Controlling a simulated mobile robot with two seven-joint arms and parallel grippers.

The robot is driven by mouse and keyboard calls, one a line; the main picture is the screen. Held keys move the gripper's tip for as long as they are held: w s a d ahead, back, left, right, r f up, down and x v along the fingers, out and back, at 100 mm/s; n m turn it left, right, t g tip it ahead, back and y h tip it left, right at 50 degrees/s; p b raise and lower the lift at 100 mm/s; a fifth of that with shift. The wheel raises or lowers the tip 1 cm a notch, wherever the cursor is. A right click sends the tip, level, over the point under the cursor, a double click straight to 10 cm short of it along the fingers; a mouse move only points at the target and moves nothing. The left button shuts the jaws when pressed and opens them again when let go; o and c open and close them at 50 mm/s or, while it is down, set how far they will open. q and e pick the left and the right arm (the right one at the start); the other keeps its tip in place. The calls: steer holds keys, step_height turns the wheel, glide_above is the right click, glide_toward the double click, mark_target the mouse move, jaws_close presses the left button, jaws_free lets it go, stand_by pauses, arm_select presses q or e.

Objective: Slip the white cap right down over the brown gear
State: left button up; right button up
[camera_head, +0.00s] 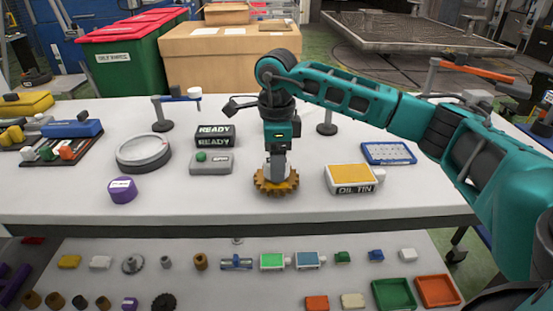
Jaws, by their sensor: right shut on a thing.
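The brown gear (265,186) lies flat on the white table near its front edge, in the middle of the head view. My right gripper (276,165) points straight down above the gear's middle. It is shut on a pale piece that looks like the white cap (275,172), which is largely hidden by the fingers. The cap is over the gear's centre, and the gear's teeth show around below it. I cannot tell how far down the cap sits on the gear. My left gripper is not in view.
A grey box with a green button (211,163) and a READY sign (214,141) stand left. Further left are a round grey turntable (144,166) and a purple piece (123,197). A lower shelf (200,285) holds small parts.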

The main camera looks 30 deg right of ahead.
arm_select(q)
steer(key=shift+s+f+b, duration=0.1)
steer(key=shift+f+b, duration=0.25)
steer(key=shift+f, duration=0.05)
arm_select(e)
steer(key=shift+f, duration=0.55)
stand_by(0.8)
steer(key=o, duration=1.1)
step_height(320, 180, up, 4)
steer(key=shift+r, duration=0.2)
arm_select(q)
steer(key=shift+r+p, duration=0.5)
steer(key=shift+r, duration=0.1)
arm_select(e)
step_height(320, 180, up, 8)
steer(key=shift+r, duration=0.25)
